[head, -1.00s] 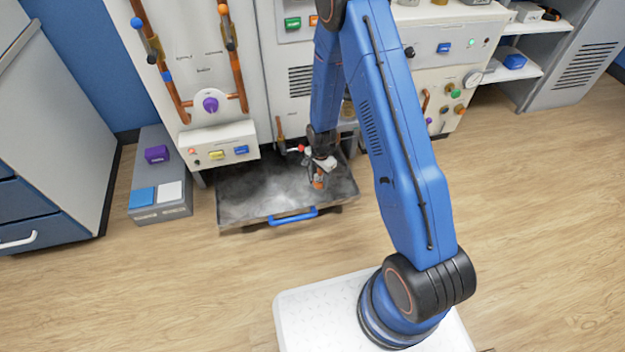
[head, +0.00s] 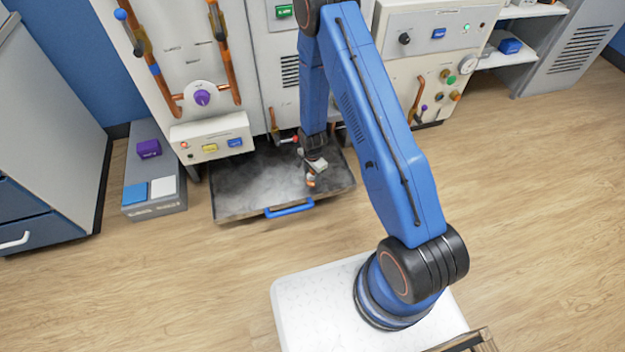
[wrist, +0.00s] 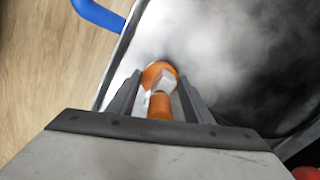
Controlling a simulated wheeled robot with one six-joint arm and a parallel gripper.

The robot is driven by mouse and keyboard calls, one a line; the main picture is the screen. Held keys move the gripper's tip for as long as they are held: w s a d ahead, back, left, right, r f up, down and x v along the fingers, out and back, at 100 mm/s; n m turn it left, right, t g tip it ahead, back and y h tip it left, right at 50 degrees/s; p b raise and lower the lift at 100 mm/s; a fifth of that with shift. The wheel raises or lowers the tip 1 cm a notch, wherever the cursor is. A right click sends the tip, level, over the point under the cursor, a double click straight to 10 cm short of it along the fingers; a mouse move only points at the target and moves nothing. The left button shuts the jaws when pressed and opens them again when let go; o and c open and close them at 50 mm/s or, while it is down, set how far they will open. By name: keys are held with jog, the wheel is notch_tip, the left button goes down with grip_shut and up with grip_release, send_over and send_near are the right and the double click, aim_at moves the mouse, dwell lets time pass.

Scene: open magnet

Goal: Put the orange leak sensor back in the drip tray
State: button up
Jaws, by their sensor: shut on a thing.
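The orange leak sensor (wrist: 160,76) is between the two fingers of my gripper (wrist: 158,92) in the wrist view, with a pale band around its middle. My gripper is shut on it. In the head view my gripper (head: 311,180) and the small orange sensor are over the right part of the drip tray (head: 235,210). The tray is a wide dark metal pan with a blue handle (head: 289,208) at its front, and whitish mist lies in it. I cannot tell whether the sensor touches the tray floor.
The white cabinet with copper pipes stands behind the tray. A grey box (head: 155,195) with a purple block (head: 148,148) stands left of the tray. The wooden floor in front is clear.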

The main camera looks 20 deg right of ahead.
jog(key=shift+f, duration=0.8)
jog(key=shift+f, duration=0.1)
jog(key=o, duration=1.4)
jog(key=shift+c, duration=0.2)
notch_tip(320, 180, up, 13)
jog(key=shift+f, duration=0.1)
jog(key=s+d+r+n+t, duration=0.1)
jog(key=s+r+n, duration=0.15)
jog(key=r, duration=0.85)
jog(key=s+d+r+n+t, duration=0.1)
jog(key=s+d+r+n, duration=0.15)
jog(key=r, duration=0.85)
jog(key=s+r+n, duration=0.1)
jog(key=s+r, duration=0.2)
jog(key=r, duration=0.8)
jog(key=s+d+r+n+t, duration=0.1)
jog(key=s+r+n, duration=0.1)
jog(key=s+r, duration=0.3)
jog(key=s+d+r+n+t, duration=0.1)
jog(key=s+r+n, duration=0.2)
jog(key=s, duration=0.9)
jog(key=s+d+r+n, duration=0.1)
jog(key=s+r+n, duration=0.1)
jog(key=s+r, duration=0.5)
jog(key=shift+s+d+r+t, duration=0.25)
jog(key=shift+s+r+t, duration=0.15)
jog(key=shift+s, duration=0.35)
